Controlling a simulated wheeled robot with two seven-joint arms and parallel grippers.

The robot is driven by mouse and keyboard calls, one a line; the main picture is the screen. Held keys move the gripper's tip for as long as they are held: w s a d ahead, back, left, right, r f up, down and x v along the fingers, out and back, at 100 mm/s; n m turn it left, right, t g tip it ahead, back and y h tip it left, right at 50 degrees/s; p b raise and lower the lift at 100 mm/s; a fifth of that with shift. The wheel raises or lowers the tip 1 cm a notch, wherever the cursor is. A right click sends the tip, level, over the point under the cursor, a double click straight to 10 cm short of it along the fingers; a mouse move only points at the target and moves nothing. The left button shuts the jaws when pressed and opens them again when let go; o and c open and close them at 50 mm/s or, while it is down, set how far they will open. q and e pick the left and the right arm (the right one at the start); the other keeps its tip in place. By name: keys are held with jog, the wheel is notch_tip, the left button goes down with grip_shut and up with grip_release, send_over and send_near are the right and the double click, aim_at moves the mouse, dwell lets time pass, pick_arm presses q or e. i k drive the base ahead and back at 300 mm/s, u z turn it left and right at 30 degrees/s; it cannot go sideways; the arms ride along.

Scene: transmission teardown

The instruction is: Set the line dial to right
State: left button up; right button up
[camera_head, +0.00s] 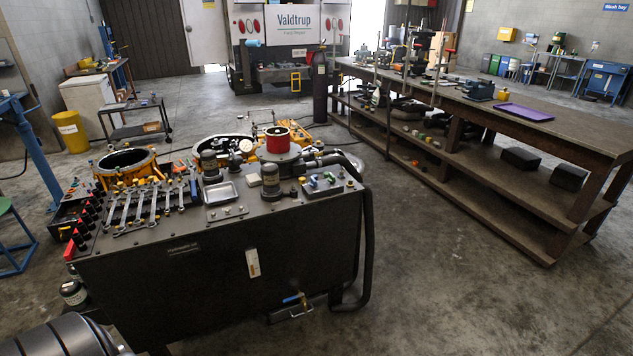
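No part is clearly recognisable as the line dial from here. A black bench unit (215,262) stands in front of me with fittings on its top. A small white round gauge (246,145) shows behind its top edge; its reading is too small to tell. A panel with small blue and green levers (325,181) sits at the top right of the unit. Neither of my grippers is in view.
Several wrenches (150,204) and a metal tray (220,193) lie on the unit. A black hose (367,245) loops down its right side. A long wooden workbench (560,135) with a purple tray (523,111) stands at the right. The floor between them is clear.

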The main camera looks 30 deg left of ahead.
aim_at(314, 183)
jog(key=z, duration=0.65)
jog(key=i, duration=1.85)
jog(key=u, duration=1)
jog(key=i, duration=0.75)
jog(key=u, duration=0.9)
